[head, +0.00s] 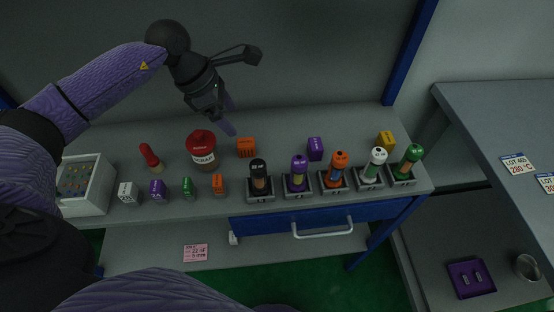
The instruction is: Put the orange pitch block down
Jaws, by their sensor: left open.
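The orange block (246,147) sits on the grey bench top, just right of the red-capped jar. A smaller orange block (218,184) stands nearer the front edge; I cannot tell from the picture which of the two is the pitch block. My left gripper (231,115) is open, with nothing visible between its fingers. It is above the bench, up and left of the larger orange block and apart from it. My right gripper is not in view.
The red-capped jar (201,150) stands under my left arm. Several capped tubes stand in holders along the front, such as the black one (259,177). A purple block (315,149) and a yellow block (386,140) sit behind them. A white tray (101,196) is at left.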

